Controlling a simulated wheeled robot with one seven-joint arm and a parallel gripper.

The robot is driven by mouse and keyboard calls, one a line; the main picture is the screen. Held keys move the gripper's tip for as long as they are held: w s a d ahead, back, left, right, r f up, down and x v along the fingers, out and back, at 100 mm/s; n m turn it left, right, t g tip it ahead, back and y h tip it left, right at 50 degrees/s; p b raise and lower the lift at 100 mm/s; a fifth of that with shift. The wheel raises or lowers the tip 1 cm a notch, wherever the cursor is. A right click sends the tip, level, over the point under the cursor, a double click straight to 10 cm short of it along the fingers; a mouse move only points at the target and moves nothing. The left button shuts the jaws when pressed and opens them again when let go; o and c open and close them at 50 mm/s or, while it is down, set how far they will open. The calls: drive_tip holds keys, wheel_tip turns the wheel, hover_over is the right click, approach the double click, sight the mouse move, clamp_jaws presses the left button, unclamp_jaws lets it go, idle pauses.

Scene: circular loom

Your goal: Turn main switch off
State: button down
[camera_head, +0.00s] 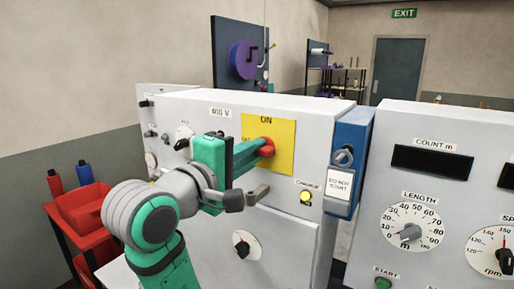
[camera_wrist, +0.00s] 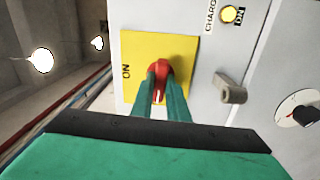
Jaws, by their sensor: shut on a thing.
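The main switch is a red rotary handle (camera_head: 266,147) on a yellow plate (camera_head: 283,133) marked ON, on the front of a light grey cabinet. My gripper (camera_head: 262,150) reaches the plate from the left, its green fingers shut on the red handle. In the wrist view the red handle (camera_wrist: 159,72) shows between the two fingertips, in front of the yellow plate (camera_wrist: 187,50). The fingers hide part of the handle and the plate's other lettering.
A grey door handle (camera_head: 258,193) and a lit yellow button (camera_head: 305,196) sit below the plate. A blue box (camera_head: 349,140) with a "DO NOT START" tag (camera_head: 339,185) is at the right. A panel with dials (camera_head: 411,232) stands further right.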

drive_tip(key=shift+w+d, duration=0.1)
drive_tip(key=shift+d, duration=0.35)
drive_tip(key=c, duration=1.9)
unclamp_jaws()
drive_tip(key=shift+n, duration=0.3)
drive_tip(key=shift+o, duration=0.9)
drive_tip(key=shift+s+a, duration=0.3)
drive_tip(key=shift+s, duration=0.15)
drive_tip(key=v, duration=0.6)
drive_tip(key=shift+a, duration=0.15)
